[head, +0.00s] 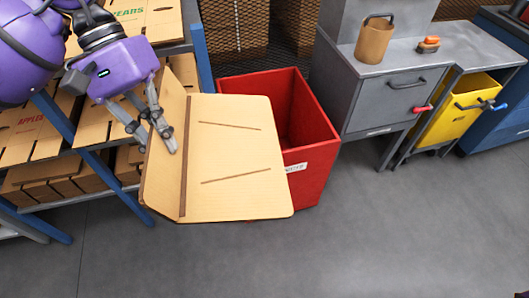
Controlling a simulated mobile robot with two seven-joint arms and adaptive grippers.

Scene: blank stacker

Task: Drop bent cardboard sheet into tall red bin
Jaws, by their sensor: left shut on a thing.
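The bent cardboard sheet (235,165) is tan, with a fold line near its left side and two slits across its larger panel. My left gripper (157,138) is shut on the sheet at its smaller left panel and holds it up in the air. The tall red bin (310,165) stands on the floor behind and to the right of the sheet. My right gripper is not in view.
A blue-framed shelf (62,119) with flat cardboard blanks stands at the left. A grey cabinet (382,92) with a drawer is right of the bin, with a tan pot (374,42) and a brush (428,44) on top. A yellow bin (455,112) is farther right. The front floor is clear.

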